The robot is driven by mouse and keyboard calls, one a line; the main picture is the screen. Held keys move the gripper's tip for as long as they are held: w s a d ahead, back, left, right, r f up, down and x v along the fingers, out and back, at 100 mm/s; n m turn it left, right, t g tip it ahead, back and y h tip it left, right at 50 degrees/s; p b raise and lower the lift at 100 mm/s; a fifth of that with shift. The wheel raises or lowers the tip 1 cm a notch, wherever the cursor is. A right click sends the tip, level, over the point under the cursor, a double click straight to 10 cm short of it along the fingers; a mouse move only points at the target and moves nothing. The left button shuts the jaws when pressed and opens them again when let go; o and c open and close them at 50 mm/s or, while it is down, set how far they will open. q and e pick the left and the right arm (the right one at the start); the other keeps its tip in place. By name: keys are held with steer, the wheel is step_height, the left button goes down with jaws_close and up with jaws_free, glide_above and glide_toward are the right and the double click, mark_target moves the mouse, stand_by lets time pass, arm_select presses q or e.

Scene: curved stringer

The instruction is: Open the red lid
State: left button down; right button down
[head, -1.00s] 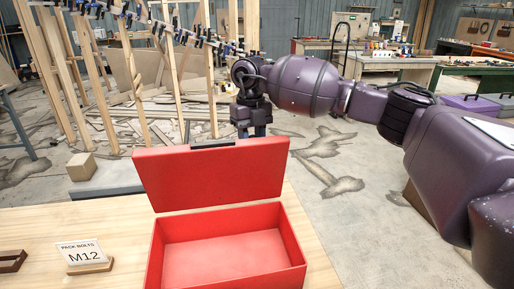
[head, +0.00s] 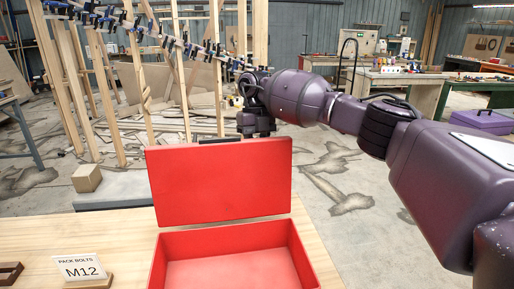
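The red lid (head: 220,182) stands upright at the back of the red box (head: 293,262), swung fully open. My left gripper does not appear.
A sign reading "PACK BOLTS M12" (head: 80,268) stands on the wooden table (head: 120,230) left of the box. A brown wooden frame (head: 8,272) lies at the left edge. A small wooden block (head: 87,178) sits beyond the table. Clamp-covered timber stands behind.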

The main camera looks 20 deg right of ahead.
steer(key=shift+f, duration=0.45)
steer(key=c, duration=1.1)
jaws_free()
steer(key=shift+s, duration=0.1)
steer(key=shift+c, duration=0.2)
steer(key=o, duration=0.4)
steer(key=shift+d+r, duration=0.1)
steer(key=shift+d, duration=0.05)
steer(key=shift+c, duration=0.2)
steer(key=shift+r, duration=0.15)
steer(key=b+v, duration=0.1)
steer(key=v, duration=0.9)
steer(key=shift+w+r, duration=0.2)
steer(key=shift+r, duration=0.15)
